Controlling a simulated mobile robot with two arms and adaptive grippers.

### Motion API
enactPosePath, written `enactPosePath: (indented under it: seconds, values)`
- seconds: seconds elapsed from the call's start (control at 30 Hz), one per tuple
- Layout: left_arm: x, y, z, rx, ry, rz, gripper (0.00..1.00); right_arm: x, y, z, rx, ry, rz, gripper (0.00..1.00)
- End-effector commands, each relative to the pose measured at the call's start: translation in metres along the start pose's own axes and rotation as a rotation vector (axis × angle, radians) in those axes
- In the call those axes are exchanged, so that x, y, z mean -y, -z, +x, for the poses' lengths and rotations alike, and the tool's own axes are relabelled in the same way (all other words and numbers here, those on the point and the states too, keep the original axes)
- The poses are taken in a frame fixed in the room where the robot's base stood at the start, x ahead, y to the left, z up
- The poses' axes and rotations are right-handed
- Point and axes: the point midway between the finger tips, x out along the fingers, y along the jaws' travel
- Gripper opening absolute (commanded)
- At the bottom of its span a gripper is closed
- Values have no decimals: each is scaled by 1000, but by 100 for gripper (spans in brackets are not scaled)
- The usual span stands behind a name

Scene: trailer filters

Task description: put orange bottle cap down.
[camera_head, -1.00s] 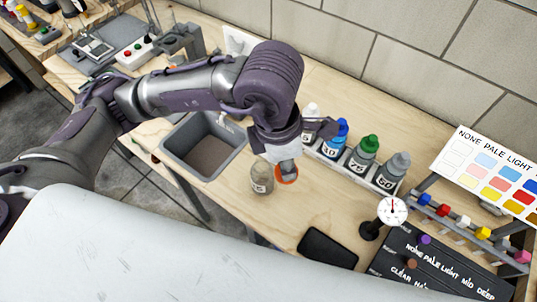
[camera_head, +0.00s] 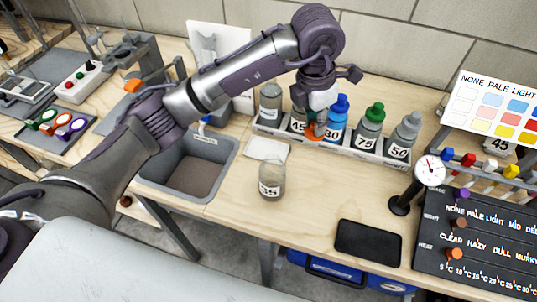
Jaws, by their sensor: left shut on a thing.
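My left gripper (camera_head: 316,126) is shut on the orange bottle cap (camera_head: 311,132). Gripper and cap show in front of the bottle rack, between the bottle marked 45 and the blue-capped bottle. The fingers hide much of the cap, and I cannot tell whether it touches anything. An uncapped, greyish bottle (camera_head: 271,183) stands upright on the wooden table in front of the rack, apart from the gripper. My right gripper is not in view.
The rack (camera_head: 345,152) holds several bottles, including blue-capped (camera_head: 337,118), green-capped (camera_head: 371,128) and grey-capped (camera_head: 404,137) ones. A small white pad (camera_head: 266,149) lies before it. A sink (camera_head: 190,168) is left, a black slab (camera_head: 368,243) front right, and a gauge (camera_head: 429,170) right. Bare table lies between.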

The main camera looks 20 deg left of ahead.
Motion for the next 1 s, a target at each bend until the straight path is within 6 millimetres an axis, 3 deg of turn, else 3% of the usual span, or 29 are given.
enactPosePath:
  seconds: [0.23,0.5,0.77,1.0]
  values:
    - [-36,43,23,-6,0,-10,10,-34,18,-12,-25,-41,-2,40]
    - [-70,85,48,-3,0,-6,10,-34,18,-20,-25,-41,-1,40]
    - [-76,94,62,-2,0,-3,10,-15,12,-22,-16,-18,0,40]
    - [-76,99,92,-2,0,-3,10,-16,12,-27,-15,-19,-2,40]
